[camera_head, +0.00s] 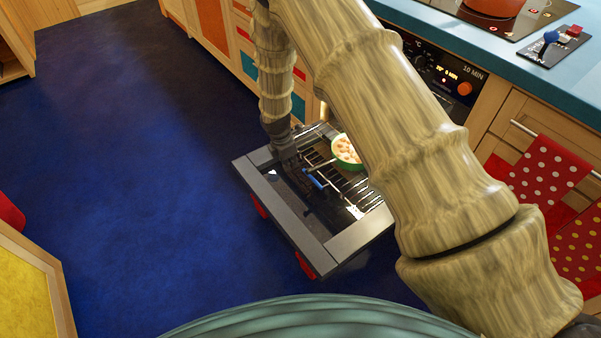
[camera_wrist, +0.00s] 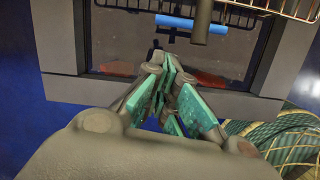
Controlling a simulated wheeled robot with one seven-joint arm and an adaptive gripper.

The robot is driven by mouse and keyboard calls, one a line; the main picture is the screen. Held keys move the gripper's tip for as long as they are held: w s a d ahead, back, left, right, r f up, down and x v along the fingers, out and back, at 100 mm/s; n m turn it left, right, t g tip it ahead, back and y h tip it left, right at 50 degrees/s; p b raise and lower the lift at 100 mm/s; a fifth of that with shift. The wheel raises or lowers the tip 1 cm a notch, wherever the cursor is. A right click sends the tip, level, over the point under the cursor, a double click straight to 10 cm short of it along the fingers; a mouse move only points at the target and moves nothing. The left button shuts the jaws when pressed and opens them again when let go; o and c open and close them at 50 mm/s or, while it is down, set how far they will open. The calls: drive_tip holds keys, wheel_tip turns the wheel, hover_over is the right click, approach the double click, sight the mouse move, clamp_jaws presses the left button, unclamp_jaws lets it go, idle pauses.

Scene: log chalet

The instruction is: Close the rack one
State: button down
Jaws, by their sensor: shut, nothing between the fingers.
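The wire oven rack (camera_head: 313,160) is pulled out over the lowered oven door (camera_head: 347,244). A green bowl (camera_head: 349,165) with pale food sits on it. A blue cylindrical piece (camera_head: 315,180) shows at the rack's front. In the wrist view the blue piece (camera_wrist: 190,23) is near the top, with rack wires (camera_wrist: 262,12) to its right. My gripper (camera_head: 287,160) is over the left part of the door, left of the bowl. In the wrist view my gripper (camera_wrist: 170,68) has its green-padded fingers together and empty, apart from the blue piece. My arm hides part of the oven opening.
The oven control panel (camera_head: 440,72) is above, under a blue counter (camera_head: 500,40) with a hob and red pot (camera_head: 493,6). Spotted red towels (camera_head: 550,172) hang at right. The blue floor (camera_head: 140,150) is clear at left.

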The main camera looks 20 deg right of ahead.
drive_tip(key=w+r+n+b, duration=0.1)
drive_tip(key=w+r+n, duration=0.1)
drive_tip(key=w, duration=0.2)
drive_tip(key=shift+h, duration=0.3)
drive_tip(key=b+x, duration=0.1)
drive_tip(key=x, duration=0.5)
drive_tip(key=b+x, duration=0.1)
drive_tip(key=x, duration=0.2)
drive_tip(key=shift+a+f+b, duration=0.25)
drive_tip(key=shift+f+b, duration=0.05)
drive_tip(key=shift+f, duration=0.15)
drive_tip(key=d, duration=0.1)
drive_tip(key=w+d, duration=0.1)
drive_tip(key=shift+d+f+b, duration=0.25)
drive_tip(key=shift+d+b, duration=0.1)
drive_tip(key=shift+b, duration=0.05)
drive_tip(key=shift+w+d+r, duration=0.1)
drive_tip(key=shift+w+d, duration=0.2)
drive_tip(key=shift+d, duration=0.35)
